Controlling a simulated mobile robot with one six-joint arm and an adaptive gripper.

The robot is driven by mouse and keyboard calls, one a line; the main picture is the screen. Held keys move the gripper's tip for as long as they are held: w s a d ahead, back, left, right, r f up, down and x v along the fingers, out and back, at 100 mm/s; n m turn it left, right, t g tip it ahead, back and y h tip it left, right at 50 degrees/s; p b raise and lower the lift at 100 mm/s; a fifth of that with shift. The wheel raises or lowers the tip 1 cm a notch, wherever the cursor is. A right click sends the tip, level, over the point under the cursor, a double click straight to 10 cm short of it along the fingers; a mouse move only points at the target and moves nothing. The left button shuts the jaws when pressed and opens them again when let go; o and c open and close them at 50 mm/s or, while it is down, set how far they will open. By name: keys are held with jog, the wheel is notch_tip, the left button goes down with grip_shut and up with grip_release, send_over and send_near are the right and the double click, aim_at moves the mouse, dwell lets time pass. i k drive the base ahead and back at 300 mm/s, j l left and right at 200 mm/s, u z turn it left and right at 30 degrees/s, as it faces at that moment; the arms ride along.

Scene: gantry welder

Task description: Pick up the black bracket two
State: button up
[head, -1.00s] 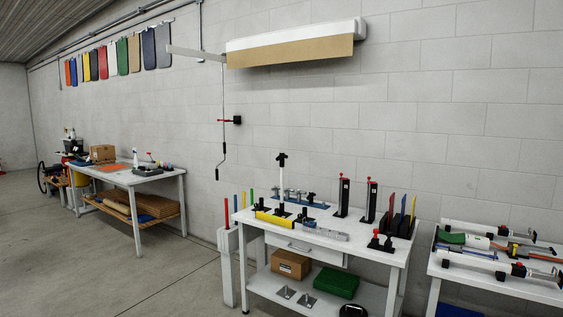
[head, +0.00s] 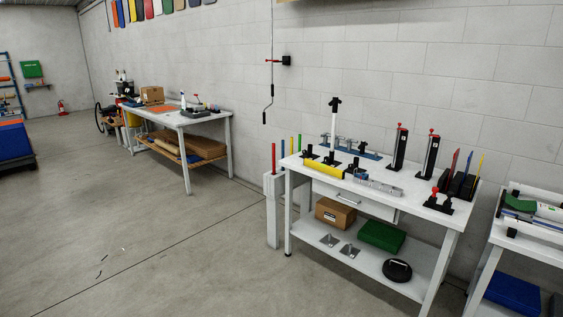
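Several black parts stand on the white workbench (head: 300,167) at the right of the head view. Two tall black uprights with red tops, one on the left (head: 399,149) and one on the right (head: 431,154), stand towards its back. A low black bracket-like piece with red knobs (head: 437,203) sits at the front right corner. Small black pieces (head: 353,164) stand beside a yellow bar (head: 324,168) on the left half. I cannot tell which of these is black bracket two. My gripper is not in view.
A lower shelf holds a cardboard box (head: 335,213), a green case (head: 382,236) and a round black object (head: 397,270). Another white table (head: 486,265) stands close on the right. A second workbench (head: 205,119) is at the back left. The floor (head: 170,245) in front is largely clear.

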aim_at(334, 102)
jog(key=i+j, duration=0.2)
jog(key=i, duration=0.6)
jog(key=i+j, duration=0.15)
jog(key=i, duration=0.6)
jog(key=i+j, duration=0.2)
jog(key=i, duration=0.6)
jog(key=j+u, duration=0.05)
